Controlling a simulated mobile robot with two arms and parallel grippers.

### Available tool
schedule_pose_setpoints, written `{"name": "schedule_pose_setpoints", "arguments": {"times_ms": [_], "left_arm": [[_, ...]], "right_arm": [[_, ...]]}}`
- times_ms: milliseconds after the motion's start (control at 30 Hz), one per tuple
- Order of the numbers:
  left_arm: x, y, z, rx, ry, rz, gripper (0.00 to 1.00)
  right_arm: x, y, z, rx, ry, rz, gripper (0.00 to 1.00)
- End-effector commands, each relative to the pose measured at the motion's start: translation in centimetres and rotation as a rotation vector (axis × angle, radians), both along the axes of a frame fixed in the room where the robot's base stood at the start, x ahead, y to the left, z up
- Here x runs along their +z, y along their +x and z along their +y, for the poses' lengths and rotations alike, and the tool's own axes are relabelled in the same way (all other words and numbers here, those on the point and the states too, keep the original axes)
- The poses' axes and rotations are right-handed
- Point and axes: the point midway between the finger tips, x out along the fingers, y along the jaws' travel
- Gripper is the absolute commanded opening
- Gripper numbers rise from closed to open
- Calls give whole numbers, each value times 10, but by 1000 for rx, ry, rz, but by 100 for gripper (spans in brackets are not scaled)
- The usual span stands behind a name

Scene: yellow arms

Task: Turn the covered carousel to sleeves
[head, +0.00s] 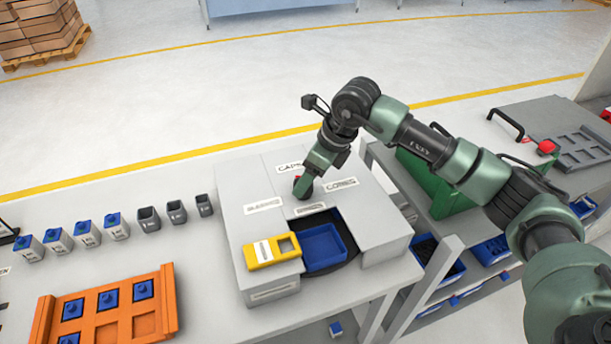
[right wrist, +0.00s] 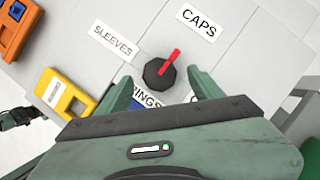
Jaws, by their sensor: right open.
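The covered carousel is a grey box (head: 235,206) with labels on its top for caps, cores, sleeves and rings. Its dark knob (right wrist: 156,76) has a red pointer (right wrist: 171,58), which points roughly toward the caps label (right wrist: 198,22). The sleeves label (right wrist: 113,43) lies left of the knob in the right wrist view. My right gripper (right wrist: 162,78) is open over the knob, with one finger on each side; I cannot tell if they touch it. In the head view the gripper (head: 301,188) hides most of the knob. My left gripper is not seen.
A blue bin (head: 322,247) shows in the carousel's front opening, beside a yellow holder (head: 262,262). An orange rack (head: 96,322) with blue parts is front left. Grey cups (head: 176,212) and blue-topped containers (head: 85,235) stand along the back left. A green bin (head: 428,185) is at the right.

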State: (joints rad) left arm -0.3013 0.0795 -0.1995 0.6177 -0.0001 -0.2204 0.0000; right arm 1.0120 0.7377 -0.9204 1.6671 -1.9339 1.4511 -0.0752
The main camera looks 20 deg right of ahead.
Motion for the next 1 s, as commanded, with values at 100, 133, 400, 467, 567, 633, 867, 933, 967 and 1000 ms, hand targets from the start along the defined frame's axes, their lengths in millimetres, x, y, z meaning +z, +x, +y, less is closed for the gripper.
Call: {"name": "schedule_pose_setpoints", "arguments": {"times_ms": [100,133,400,467,567,633,867,933,967,1000], "left_arm": [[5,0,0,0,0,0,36],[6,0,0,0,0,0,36],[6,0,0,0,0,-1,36],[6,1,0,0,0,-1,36],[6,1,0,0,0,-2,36],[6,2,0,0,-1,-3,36],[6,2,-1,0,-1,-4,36],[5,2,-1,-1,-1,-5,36],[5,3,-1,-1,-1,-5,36],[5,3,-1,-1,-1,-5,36]], "right_arm": [[-11,3,4,0,1,2,66],[-13,4,5,0,1,2,66],[-19,5,6,0,1,-1,66],[-19,5,6,0,1,-1,66],[-19,5,6,0,2,-1,41],[-18,5,6,0,2,-1,22],[-18,5,6,0,1,-1,0],[-18,5,5,1,1,-2,0],[-18,5,5,1,2,-1,0],[-19,5,4,2,2,-1,0]]}}
